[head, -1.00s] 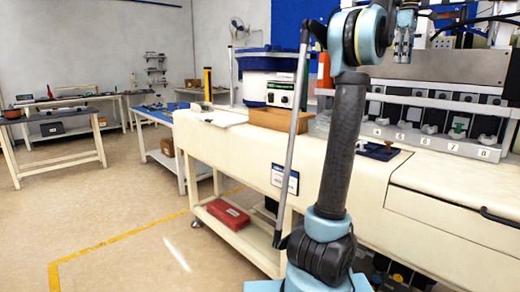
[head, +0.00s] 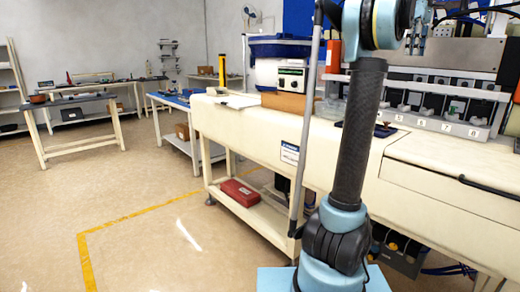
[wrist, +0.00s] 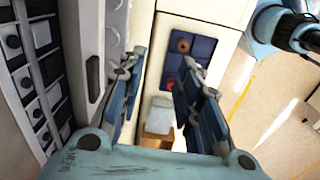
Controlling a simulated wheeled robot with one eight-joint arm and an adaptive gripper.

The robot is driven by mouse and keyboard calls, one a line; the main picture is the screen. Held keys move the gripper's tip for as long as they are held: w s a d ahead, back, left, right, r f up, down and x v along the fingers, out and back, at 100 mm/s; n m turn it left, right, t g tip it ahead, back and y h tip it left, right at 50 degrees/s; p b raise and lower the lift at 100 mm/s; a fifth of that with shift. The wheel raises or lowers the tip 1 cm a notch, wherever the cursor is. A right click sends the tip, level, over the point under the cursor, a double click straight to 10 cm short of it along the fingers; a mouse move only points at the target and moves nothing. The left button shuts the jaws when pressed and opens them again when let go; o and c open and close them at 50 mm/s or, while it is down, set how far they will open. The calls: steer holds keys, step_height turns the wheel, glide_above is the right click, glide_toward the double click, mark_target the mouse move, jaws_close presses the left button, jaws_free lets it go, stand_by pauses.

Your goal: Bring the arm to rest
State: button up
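My gripper (head: 418,36) is at the top right in the head view, in front of the machine with numbered stations. My arm (head: 356,135) stands upright beside the long cream bench, bent at the top. In the wrist view, the two dark blue fingers of my gripper (wrist: 162,65) are spread apart with nothing between them. A blue tray (wrist: 172,74) with small parts lies on the bench beyond the fingers.
The cream bench (head: 255,120) runs close along my arm, with a blue bowl feeder (head: 277,50) and a cardboard box (head: 283,101) on it. A red case (head: 239,192) lies on its lower shelf. Open floor (head: 140,190) lies to the left.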

steer(key=s+a+f+m+t, duration=0.1)
steer(key=s+a+f+m, duration=0.15)
steer(key=a+f, duration=0.75)
steer(key=s+a+f+m, duration=0.1)
steer(key=s+a+f, duration=0.3)
steer(key=a+f, duration=0.7)
steer(key=s+a+f+m, duration=0.1)
steer(key=s+a+f, duration=0.4)
steer(key=f, duration=0.5)
steer(key=s+a+f+m, duration=0.1)
steer(key=s+a+f, duration=0.4)
steer(key=f, duration=0.5)
steer(key=s+a+f+m+t, duration=0.1)
steer(key=s+a+f, duration=0.4)
steer(key=f, duration=0.5)
steer(key=s+m, duration=0.1)
steer(key=s, duration=0.1)
steer(key=shift+s+a+f, duration=0.25)
steer(key=shift+s+f, duration=0.05)
steer(key=shift+f, duration=0.05)
steer(key=shift+w+f, duration=0.2)
steer(key=shift+w, duration=0.25)
steer(key=shift+s, duration=0.1)
